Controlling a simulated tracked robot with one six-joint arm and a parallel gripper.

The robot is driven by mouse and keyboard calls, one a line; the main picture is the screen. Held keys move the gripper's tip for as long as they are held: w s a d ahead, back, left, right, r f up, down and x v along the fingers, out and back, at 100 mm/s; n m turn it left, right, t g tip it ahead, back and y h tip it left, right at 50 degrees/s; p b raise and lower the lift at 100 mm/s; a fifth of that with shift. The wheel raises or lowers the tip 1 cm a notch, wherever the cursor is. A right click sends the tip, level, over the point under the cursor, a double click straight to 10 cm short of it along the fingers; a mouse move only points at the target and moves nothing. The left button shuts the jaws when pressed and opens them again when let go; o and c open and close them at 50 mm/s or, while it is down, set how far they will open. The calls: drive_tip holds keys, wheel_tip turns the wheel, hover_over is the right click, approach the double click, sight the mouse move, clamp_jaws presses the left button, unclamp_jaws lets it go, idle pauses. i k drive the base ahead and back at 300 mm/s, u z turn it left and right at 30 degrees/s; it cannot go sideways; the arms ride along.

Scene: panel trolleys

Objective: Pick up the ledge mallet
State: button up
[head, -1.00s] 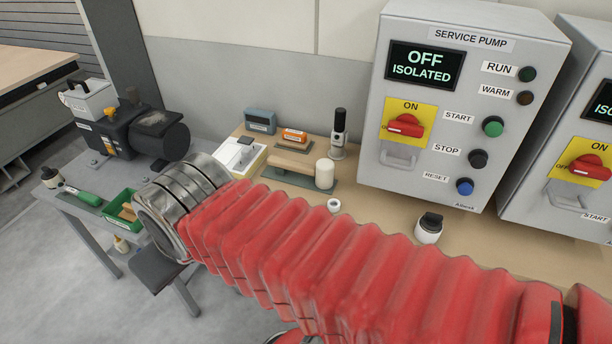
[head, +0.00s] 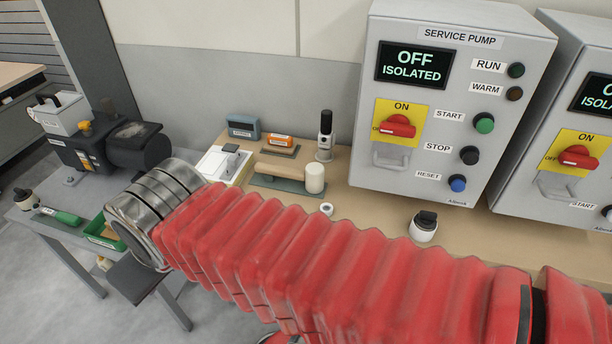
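The ledge mallet is most likely the tool with a tan handle (head: 283,172) and a pale cylindrical head (head: 315,179). It lies on a grey-green mat (head: 290,187) on the wooden ledge (head: 375,220), left of the service pump panel, with the head at its right end. My arm in its red bellows crosses in front of the ledge from lower right to left, ending in view at a metal collar left of the mallet. My gripper fingers are not visible. The mallet looks unobstructed and apart from the arm.
An upright black-and-white bottle (head: 325,137), an orange block (head: 279,143), a blue-grey block (head: 244,128) and a white box (head: 222,163) surround the mallet. A white ring (head: 327,209) and a black-capped jar (head: 424,227) stand nearer. A motor (head: 110,145) is on the left bench.

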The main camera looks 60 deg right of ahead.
sight(312, 175)
drive_tip(key=i, duration=0.85)
drive_tip(key=u, duration=0.05)
